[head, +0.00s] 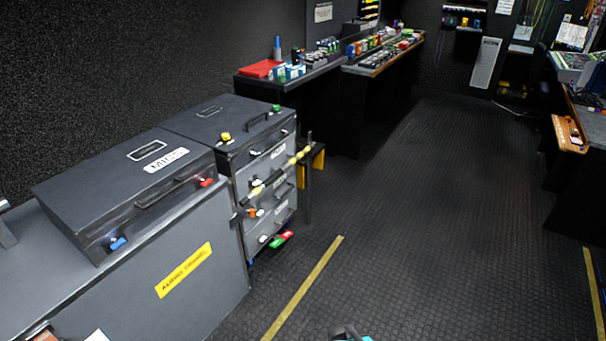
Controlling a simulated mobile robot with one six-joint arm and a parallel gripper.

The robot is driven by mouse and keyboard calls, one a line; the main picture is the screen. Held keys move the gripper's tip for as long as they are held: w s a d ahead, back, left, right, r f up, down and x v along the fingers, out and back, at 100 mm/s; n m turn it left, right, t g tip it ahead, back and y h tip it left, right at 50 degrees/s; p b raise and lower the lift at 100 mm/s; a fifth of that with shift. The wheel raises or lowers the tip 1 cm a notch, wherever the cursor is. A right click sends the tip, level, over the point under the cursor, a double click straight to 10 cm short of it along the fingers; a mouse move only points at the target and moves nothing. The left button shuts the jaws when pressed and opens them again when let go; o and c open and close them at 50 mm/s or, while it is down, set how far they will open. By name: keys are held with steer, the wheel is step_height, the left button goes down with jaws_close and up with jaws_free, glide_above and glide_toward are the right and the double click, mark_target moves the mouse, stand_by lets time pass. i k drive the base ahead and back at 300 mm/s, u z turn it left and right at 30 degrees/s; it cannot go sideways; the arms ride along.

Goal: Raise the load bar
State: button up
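The load bar (276,179), striped yellow and black, runs across the front of a stack of grey drawers (271,160). It slopes up from a bracket near the left edge of the drawers to a thin dark upright post (308,178) on the right. How its ends are held is too small to tell. My gripper is not in view. A small grey and teal part, probably of my own arm, shows at the bottom edge, cut off by the frame.
A grey case (128,188) lies on the counter (185,285) left of the drawers. A yellow stool (318,162) stands behind the post. Yellow floor tape (303,288) runs in front. A desk (385,65) lines the back. The dark floor (440,220) is clear in the middle.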

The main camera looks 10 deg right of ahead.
mark_target(269, 181)
steer(key=k, duration=0.4)
steer(key=u, duration=0.15)
steer(key=i, duration=0.85)
steer(key=z, duration=1.55)
steer(key=k, duration=0.1)
steer(key=u, duration=3.15)
